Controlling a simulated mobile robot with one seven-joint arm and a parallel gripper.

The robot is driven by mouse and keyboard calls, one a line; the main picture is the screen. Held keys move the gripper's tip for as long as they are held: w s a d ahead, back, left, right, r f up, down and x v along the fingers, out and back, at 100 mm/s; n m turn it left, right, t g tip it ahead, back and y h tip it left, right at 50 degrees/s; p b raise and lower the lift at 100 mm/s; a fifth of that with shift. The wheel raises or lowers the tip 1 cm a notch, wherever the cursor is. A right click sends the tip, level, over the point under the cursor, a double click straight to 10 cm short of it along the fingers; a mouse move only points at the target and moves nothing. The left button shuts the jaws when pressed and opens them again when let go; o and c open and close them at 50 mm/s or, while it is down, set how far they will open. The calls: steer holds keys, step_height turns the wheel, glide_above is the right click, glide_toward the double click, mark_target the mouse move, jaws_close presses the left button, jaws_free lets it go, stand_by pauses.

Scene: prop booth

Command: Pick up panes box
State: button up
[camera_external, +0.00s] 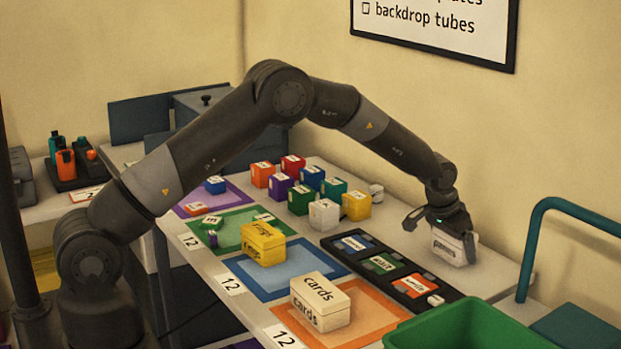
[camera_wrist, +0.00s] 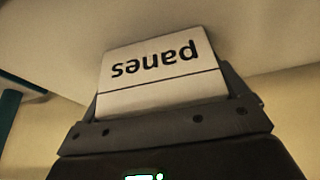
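The panes box (camera_external: 455,248) is a small white box with dark lettering, at the right of the table in the external view. In the wrist view the panes box (camera_wrist: 160,75) fills the middle, its label upside down, with a dark line below the word. My gripper (camera_external: 450,232) is over the box from above in the external view. In the wrist view my gripper (camera_wrist: 165,90) has one dark finger against each side of the box, with no clear gap. The fingertips are partly hidden. I cannot tell whether the box's underside is clear of the table.
Left of the box lies a black tray (camera_external: 343,254) with several labelled items. A cream cards box (camera_external: 320,301) and a yellow box (camera_external: 263,243) sit on coloured mats. Several small coloured boxes (camera_external: 300,199) stand behind. A green bin (camera_external: 470,322) is in front, near a teal rail (camera_external: 529,245).

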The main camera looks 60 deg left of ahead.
steer(key=c, duration=0.4)
steer(key=shift+c, duration=0.2)
